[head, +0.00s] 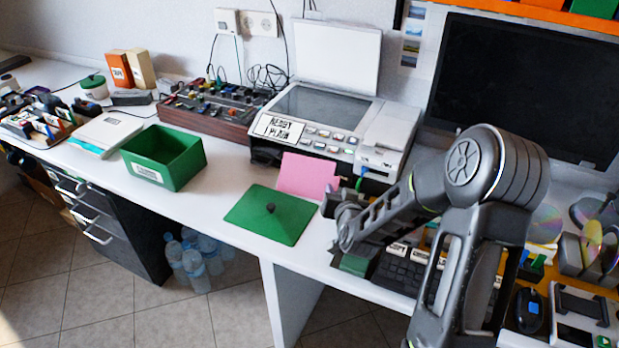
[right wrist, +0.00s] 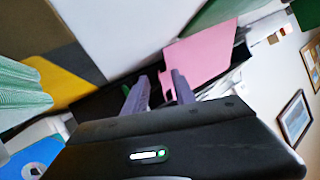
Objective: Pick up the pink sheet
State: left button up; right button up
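The pink sheet (head: 307,175) leans or stands in front of the printer, behind the green lid (head: 271,215) on the white desk. It also shows in the right wrist view (right wrist: 203,52), just past the fingertips. My right gripper (head: 336,203) is just right of the sheet in the head view, near its right edge. In the right wrist view my right gripper (right wrist: 160,82) has its two fingers apart. One finger overlaps the sheet's lower edge in that picture; I cannot tell if it touches. My left gripper is not in view.
A printer (head: 330,120) with its cover raised stands behind the sheet. A green open box (head: 165,160) is to the left. A keyboard (head: 400,270) lies under my right arm, with a monitor (head: 525,85) behind.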

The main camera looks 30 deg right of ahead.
jog(key=shift+c, duration=0.3)
grip_shut()
dwell(0.3)
